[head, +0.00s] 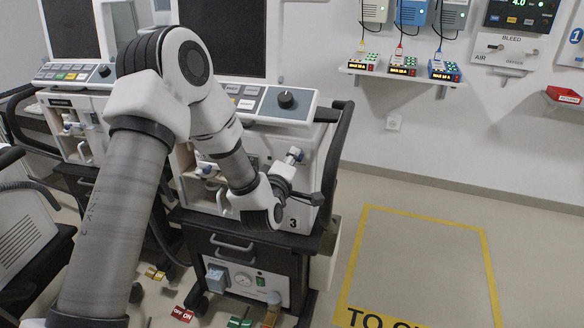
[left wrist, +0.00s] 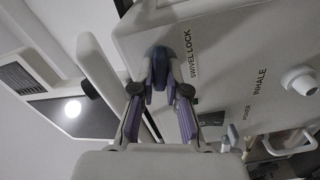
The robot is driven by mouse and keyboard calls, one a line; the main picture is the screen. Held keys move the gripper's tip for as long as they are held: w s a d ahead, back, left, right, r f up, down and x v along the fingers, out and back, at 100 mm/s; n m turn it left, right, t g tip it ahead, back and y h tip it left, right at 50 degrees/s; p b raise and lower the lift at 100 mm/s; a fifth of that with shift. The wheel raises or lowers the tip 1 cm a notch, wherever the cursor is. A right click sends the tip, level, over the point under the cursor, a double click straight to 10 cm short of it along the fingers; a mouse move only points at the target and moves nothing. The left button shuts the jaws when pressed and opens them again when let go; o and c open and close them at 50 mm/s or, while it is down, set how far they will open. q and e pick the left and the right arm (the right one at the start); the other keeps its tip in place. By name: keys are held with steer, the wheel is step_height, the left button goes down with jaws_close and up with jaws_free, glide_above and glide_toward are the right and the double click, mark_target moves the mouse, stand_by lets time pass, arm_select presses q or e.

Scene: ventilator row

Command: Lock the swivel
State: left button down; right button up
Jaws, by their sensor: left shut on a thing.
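The swivel lock knob (left wrist: 158,60) is a small dark, rounded piece on a pale ventilator panel, beside the printed label SWIVEL LOCK (left wrist: 188,55) in the left wrist view. My left gripper (left wrist: 160,84) has its two fingers on either side of the knob and is shut on it. In the head view, my left gripper (head: 302,194) is at the right front of the ventilator (head: 278,106) marked 3, and the knob cannot be made out there. My right gripper is in neither view.
A white port (left wrist: 301,80) marked INHALE is near the gripper in the left wrist view. A black handle (head: 335,150) runs along the ventilator's right side. A yellow-outlined floor area (head: 420,260) to the right is clear. A wall shelf (head: 400,74) holds small devices.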

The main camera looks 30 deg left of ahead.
arm_select(q)
steer(key=shift+f+n+b, duration=0.15)
steer(key=shift+n+b, duration=1.15)
steer(key=shift+n, duration=0.5)
steer(key=c, duration=1.2)
jaws_free()
steer(key=v, duration=0.7)
steer(key=shift+s+d, duration=0.1)
steer(key=shift+s, duration=0.1)
